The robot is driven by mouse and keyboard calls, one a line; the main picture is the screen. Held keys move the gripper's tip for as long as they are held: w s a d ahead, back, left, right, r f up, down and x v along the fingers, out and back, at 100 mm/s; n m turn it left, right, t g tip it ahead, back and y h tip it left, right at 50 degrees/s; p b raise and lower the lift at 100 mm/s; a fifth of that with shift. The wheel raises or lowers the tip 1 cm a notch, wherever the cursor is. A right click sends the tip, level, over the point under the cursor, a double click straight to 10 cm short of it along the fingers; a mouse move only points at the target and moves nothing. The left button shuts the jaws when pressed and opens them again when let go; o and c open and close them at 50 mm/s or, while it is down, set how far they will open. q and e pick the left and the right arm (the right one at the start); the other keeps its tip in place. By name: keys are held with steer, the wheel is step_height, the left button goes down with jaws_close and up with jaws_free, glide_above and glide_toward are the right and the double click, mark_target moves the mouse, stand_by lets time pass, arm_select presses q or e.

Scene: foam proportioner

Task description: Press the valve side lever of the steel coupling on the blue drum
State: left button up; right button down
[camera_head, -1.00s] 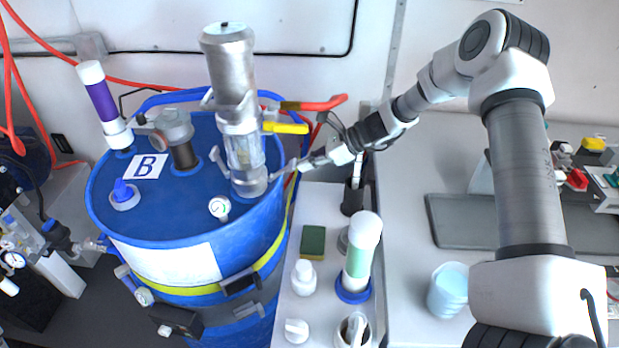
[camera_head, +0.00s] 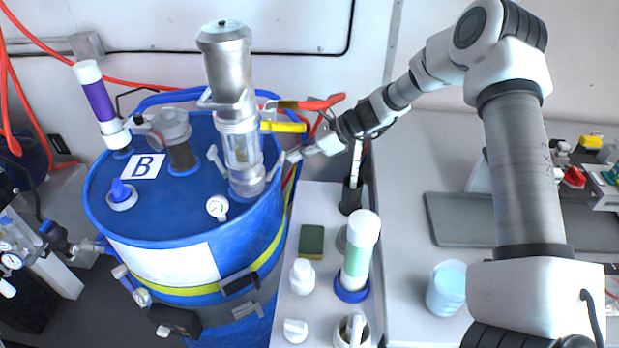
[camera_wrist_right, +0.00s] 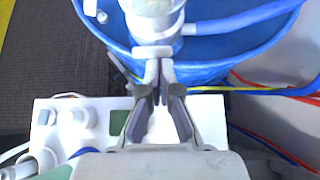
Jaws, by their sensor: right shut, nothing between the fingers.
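The blue drum (camera_head: 170,235), marked B, stands at the left in the head view. The upright steel coupling (camera_head: 228,70) is on its lid, with a clear section low down. The coupling's side lever (camera_head: 275,168) sticks up at its lower right side. My right gripper (camera_head: 291,156) is shut and empty, its tips close beside this lever. In the right wrist view my fingers (camera_wrist_right: 160,76) are together, just below a pale cross-piece in front of the coupling (camera_wrist_right: 155,12). I cannot tell whether they touch it. My left gripper is not in view.
A red handle (camera_head: 315,103) and a yellow handle (camera_head: 284,127) project from the coupling above my right gripper. Bottles (camera_head: 360,250) and a green sponge (camera_head: 311,240) stand on the white bench.

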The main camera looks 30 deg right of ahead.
steer(key=shift+r, duration=0.15)
steer(key=shift+r+p, duration=0.65)
steer(key=shift+d+f, duration=0.1)
